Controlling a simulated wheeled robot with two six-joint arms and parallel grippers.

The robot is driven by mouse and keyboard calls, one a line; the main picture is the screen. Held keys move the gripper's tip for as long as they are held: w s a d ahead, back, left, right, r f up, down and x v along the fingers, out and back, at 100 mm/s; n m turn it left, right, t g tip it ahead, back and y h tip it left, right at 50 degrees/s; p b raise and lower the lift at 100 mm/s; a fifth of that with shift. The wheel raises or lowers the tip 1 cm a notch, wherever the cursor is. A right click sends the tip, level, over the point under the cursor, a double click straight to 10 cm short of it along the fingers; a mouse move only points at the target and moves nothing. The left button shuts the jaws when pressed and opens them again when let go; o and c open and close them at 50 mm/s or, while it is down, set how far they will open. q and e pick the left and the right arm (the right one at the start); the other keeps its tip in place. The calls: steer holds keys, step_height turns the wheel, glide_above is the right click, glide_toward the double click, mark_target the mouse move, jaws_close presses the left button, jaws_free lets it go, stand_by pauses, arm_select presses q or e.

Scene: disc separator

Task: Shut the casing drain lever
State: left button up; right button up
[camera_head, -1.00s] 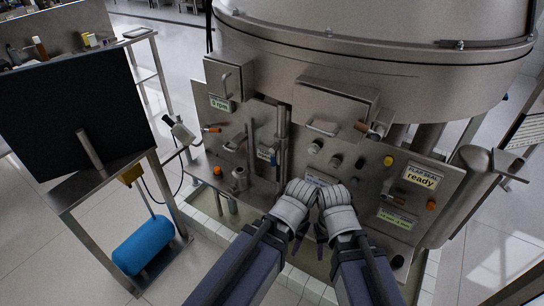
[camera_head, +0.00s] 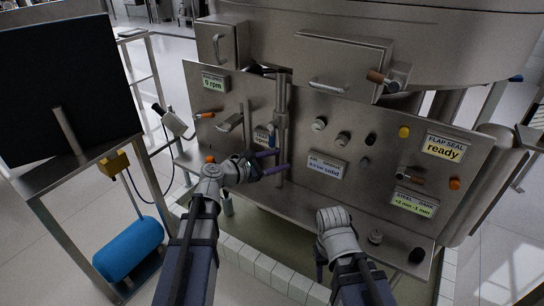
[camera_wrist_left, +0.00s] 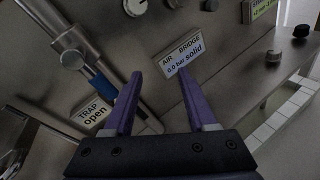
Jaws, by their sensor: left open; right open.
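No label that I can read names the casing drain lever. A vertical pipe (camera_head: 282,110) with a blue part beside it stands on the steel panel, near a small sign that reads "TRAP open" in the left wrist view (camera_wrist_left: 92,117). My left gripper (camera_head: 282,159) is open and empty, its purple fingers pointing right in front of the pipe's lower part. In the left wrist view, the fingers (camera_wrist_left: 160,75) are spread below the "AIR BRIDGE 0.0 bar solid" sign (camera_wrist_left: 183,53). My right gripper (camera_head: 320,262) hangs low before the panel, open, its fingers mostly hidden.
Orange-tipped handles sit at the panel's left (camera_head: 205,115), upper right (camera_head: 384,78) and right (camera_head: 409,177). Several knobs (camera_head: 342,139) line its middle. A stand with a black screen (camera_head: 62,85) and blue cylinder (camera_head: 128,250) is at left. A tiled trough edge (camera_head: 262,268) runs below.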

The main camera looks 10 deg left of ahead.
mark_target(270, 140)
arm_select(q)
steer(key=w+a+r+n+t+y+b, duration=0.1)
steer(key=w+a+n+t+b, duration=0.2)
steer(key=a+n, duration=0.4)
steer(key=shift+m+t, duration=0.3)
steer(key=shift+t, duration=0.1)
steer(key=shift+r+p+x, duration=0.1)
steer(key=shift+p+x, duration=0.25)
steer(key=shift+x, duration=1.45)
steer(key=shift+r+p+x, duration=0.15)
steer(key=shift+p+x, duration=0.2)
steer(key=shift+x, duration=1.5)
arm_select(e)
steer(key=shift+f, duration=1.5)
arm_select(q)
steer(key=shift+a, duration=0.15)
jaws_close()
